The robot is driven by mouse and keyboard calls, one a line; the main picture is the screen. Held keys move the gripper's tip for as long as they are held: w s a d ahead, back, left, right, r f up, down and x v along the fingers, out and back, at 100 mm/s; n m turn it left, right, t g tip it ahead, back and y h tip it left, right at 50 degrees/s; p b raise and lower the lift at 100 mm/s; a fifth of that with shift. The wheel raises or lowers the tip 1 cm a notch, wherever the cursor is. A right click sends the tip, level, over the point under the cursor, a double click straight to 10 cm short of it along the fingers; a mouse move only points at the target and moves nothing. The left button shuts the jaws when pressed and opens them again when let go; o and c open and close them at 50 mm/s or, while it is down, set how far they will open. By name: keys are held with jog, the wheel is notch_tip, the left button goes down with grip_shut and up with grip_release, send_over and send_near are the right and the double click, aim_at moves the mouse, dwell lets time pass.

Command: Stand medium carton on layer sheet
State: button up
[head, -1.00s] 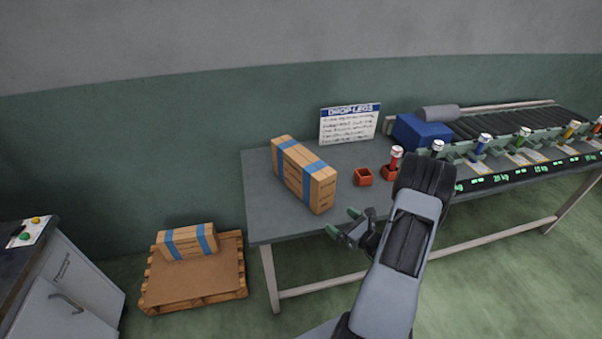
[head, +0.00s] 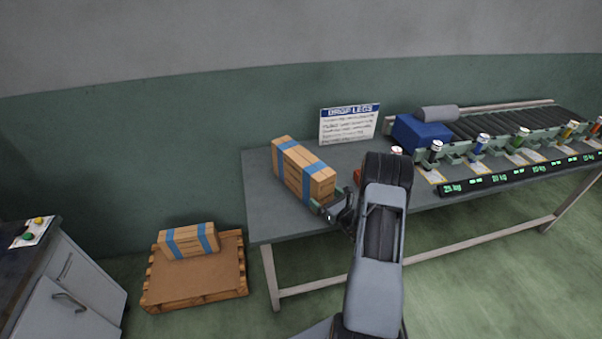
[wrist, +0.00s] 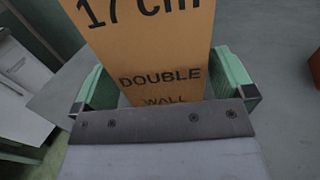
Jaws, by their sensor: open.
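My gripper (head: 335,204) is open at the carton's near right end. In the wrist view the carton's printed face (wrist: 150,50) reads "17 cm" and "DOUBLE WALL". The open green fingers (wrist: 165,88) lie on either side of that face; I cannot tell whether they touch it. A brown sheet (head: 215,279) lies on a wooden pallet on the floor at the left. Another banded carton (head: 188,241) lies on its back part.
The table (head: 262,215) also holds a sign (head: 349,123), a blue block (head: 420,130) and a roller conveyor (head: 500,121) with several coloured handles. A grey cabinet (head: 75,290) stands at the far left. The front part of the sheet is bare.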

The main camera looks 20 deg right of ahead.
jog(key=shift+w+a, duration=0.2)
jog(key=shift+w, duration=0.65)
jog(key=shift+w+a, duration=0.15)
jog(key=shift+w, duration=0.7)
jog(key=shift+c, duration=0.2)
jog(key=shift+r, duration=0.1)
jog(key=c, duration=1.2)
jog(key=shift+r, duration=0.1)
